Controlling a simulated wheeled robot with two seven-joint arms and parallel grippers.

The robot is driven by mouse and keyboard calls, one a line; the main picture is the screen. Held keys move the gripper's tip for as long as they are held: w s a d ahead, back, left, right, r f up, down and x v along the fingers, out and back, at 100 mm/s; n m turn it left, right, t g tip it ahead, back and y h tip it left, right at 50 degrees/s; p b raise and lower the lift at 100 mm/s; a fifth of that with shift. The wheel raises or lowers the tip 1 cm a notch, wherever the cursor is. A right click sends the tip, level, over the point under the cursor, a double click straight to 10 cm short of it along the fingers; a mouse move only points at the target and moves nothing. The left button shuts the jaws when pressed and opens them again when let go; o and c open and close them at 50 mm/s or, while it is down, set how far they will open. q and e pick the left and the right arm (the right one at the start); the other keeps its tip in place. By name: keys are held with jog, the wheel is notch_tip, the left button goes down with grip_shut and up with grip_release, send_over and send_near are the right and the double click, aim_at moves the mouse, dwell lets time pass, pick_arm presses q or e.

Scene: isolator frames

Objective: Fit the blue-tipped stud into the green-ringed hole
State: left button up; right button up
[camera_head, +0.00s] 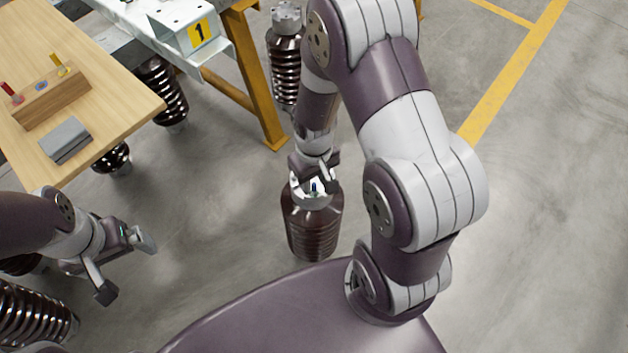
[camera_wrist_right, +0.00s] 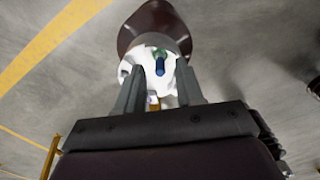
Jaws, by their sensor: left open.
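The blue-tipped stud (camera_wrist_right: 160,66) stands up from the white top of a dark ribbed insulator (camera_head: 312,225) on the floor. Green (camera_wrist_right: 158,51) shows right by the stud, at the green-ringed hole; how deep the stud sits is too small to tell. In the head view the stud (camera_head: 314,187) is a small dark blue upright piece. My right gripper (camera_head: 317,174) is just above the insulator top. Its fingers are apart on either side of the stud, with gaps. My left gripper (camera_head: 127,267) is open and empty, above bare floor at lower left.
A wooden table (camera_head: 90,75) at upper left bears a wooden block (camera_head: 52,103) with a red stud (camera_head: 10,91), a yellow stud (camera_head: 59,64) and a blue-ringed spot, plus a grey box (camera_head: 65,139). A bench marked 1 (camera_head: 199,32) stands behind. Other insulators stand around. Floor at right is clear.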

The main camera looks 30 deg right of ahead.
aim_at(314, 184)
jog(key=s+a+r+p, duration=0.1)
jog(key=s+r, duration=0.1)
jog(key=r, duration=0.6)
jog(key=s+a+r+t+p, duration=0.1)
jog(key=s+r+p, duration=0.1)
jog(key=r, duration=0.6)
jog(key=shift+s+a+m, duration=0.15)
jog(key=shift+a+m, duration=0.1)
jog(key=shift+m, duration=0.05)
